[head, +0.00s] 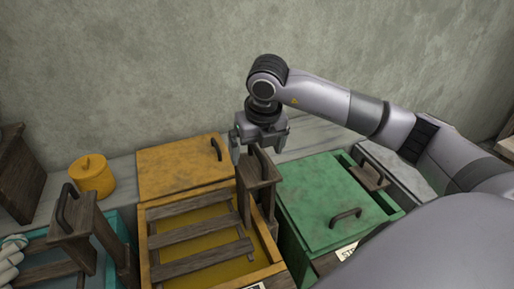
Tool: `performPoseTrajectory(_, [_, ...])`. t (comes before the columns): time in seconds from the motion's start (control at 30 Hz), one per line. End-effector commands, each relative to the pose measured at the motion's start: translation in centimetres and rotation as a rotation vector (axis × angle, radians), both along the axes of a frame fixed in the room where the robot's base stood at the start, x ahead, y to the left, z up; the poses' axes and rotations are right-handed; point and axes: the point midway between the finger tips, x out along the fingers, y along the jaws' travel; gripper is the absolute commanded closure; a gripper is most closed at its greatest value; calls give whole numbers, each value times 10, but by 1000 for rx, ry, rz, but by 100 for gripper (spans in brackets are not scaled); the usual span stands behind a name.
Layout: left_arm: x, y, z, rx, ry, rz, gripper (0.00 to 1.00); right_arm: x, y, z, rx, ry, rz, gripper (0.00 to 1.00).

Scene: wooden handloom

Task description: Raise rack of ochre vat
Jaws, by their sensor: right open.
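The ochre vat (146,246) stands at the lower middle, with yellow-brown liquid inside. Its wooden rack (196,231) lies across the opening as several slats. A dark wooden upright (258,170) with a handle on top stands at the vat's right side. My right gripper (259,147) is open, pointing down at the top of the upright, with one finger to each side in this view. Whether the fingers touch the handle cannot be told. My left gripper is out of view.
A green vat with its lid (320,195) on stands close at right, with a grey vat (400,172) beyond. A teal vat (122,222) with its own rack handle (68,205) stands at left, near white yarn (10,258). A yellow canister (92,178) stands behind it. The wall is close behind.

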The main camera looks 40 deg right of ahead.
Motion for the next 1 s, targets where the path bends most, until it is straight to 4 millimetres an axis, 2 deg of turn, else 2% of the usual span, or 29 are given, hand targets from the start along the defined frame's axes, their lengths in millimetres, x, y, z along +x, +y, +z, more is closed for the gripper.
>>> performPoseTrajectory(0.37, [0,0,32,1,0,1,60,0,0,49,0,-2,0,0])
performPoseTrajectory(0.5, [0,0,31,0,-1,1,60,1,1,62,1,-2,0,0])
performPoseTrajectory(1.0, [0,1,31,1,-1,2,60,0,0,65,1,0,0,0])
